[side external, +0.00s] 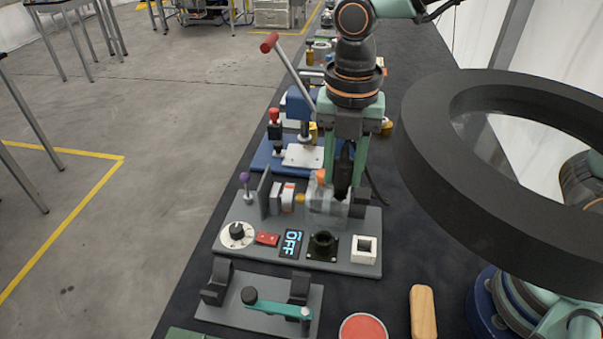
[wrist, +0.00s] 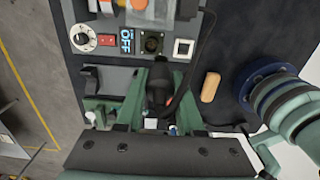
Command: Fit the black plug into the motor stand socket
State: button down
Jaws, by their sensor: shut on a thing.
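My gripper (side external: 343,160) is shut on the black plug (side external: 343,172), which points down above the grey motor stand (side external: 225,250). In the wrist view the plug (wrist: 160,82) sits between my green fingers (wrist: 160,105), with its dark cable running off to the right. The socket (side external: 323,245) is a black round opening on a square flange at the front of the stand. It also shows in the wrist view (wrist: 152,42), beyond the plug's tip. Plug and socket look apart. In the side view the plug overlaps the clear motor cover (side external: 322,212); I cannot tell its exact height.
Beside the socket are an OFF display (side external: 291,243), a red switch (side external: 267,239), a dial (side external: 237,235) and a white square block (side external: 364,250). A toggle clamp plate (side external: 260,310) lies in front. A black ring magnifier (side external: 500,230) looms at right. A wooden block (side external: 423,312) lies nearby.

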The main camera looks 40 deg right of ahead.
jog(key=f, duration=0.1)
jog(key=w+a+f, duration=0.1)
jog(key=f, duration=0.2)
jog(key=shift+w+a, duration=0.15)
jog(key=shift+a, duration=0.2)
jog(key=shift+f, duration=2.85)
jog(key=shift+f, duration=1.35)
jog(key=shift+c, duration=2.3)
grip_release()
jog(key=shift+r, duration=0.15)
notch_tip(320, 180, up, 12)
